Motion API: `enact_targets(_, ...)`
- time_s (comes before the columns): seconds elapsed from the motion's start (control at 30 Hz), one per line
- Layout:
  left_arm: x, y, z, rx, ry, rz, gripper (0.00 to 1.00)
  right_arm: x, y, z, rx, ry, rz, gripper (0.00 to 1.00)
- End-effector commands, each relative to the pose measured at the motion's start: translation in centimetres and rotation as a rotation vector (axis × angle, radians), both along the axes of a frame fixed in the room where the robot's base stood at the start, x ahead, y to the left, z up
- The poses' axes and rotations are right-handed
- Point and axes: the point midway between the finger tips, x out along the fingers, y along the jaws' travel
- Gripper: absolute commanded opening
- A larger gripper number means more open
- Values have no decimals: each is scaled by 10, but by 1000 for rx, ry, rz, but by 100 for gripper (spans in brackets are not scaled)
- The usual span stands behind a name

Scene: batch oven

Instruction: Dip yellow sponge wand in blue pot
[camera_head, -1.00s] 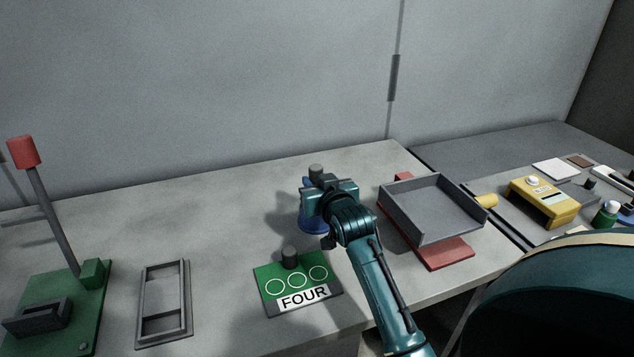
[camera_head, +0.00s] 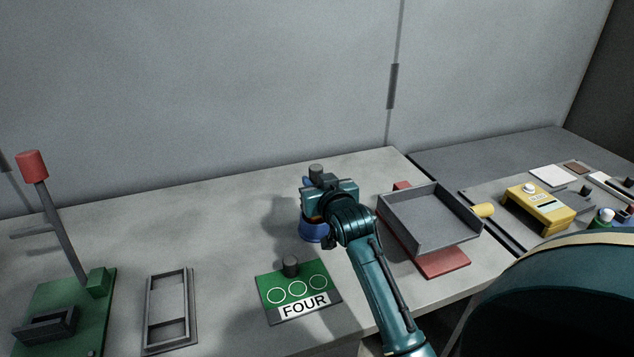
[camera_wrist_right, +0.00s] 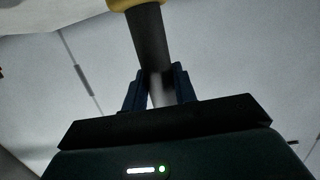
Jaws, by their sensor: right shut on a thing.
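My right gripper (camera_head: 322,190) is above and in front of the blue pot (camera_head: 312,233), which stands on the grey bench. The pot is partly hidden by the gripper. In the right wrist view the gripper (camera_wrist_right: 158,88) is shut on the dark handle (camera_wrist_right: 150,40) of the wand. A yellow part of the wand (camera_wrist_right: 128,4) shows at the top edge there. In the head view a dark grey cylinder end (camera_head: 316,169) shows just behind the gripper. Whether the sponge is inside the pot is hidden. My left gripper is out of view.
A green FOUR board (camera_head: 322,289) with a dark knob (camera_head: 290,266) lies in front of the pot. A grey tray (camera_head: 428,215) over a red base stands to the right. A grey frame (camera_head: 187,310) and green lever stand (camera_head: 97,283) are left. The back bench is clear.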

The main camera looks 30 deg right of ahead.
Motion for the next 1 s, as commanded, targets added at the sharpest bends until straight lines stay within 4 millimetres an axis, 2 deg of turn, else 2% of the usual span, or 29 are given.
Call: enact_targets(1.0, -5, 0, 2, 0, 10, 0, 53, 0, 0, 52, -2, -4, 1, 0)
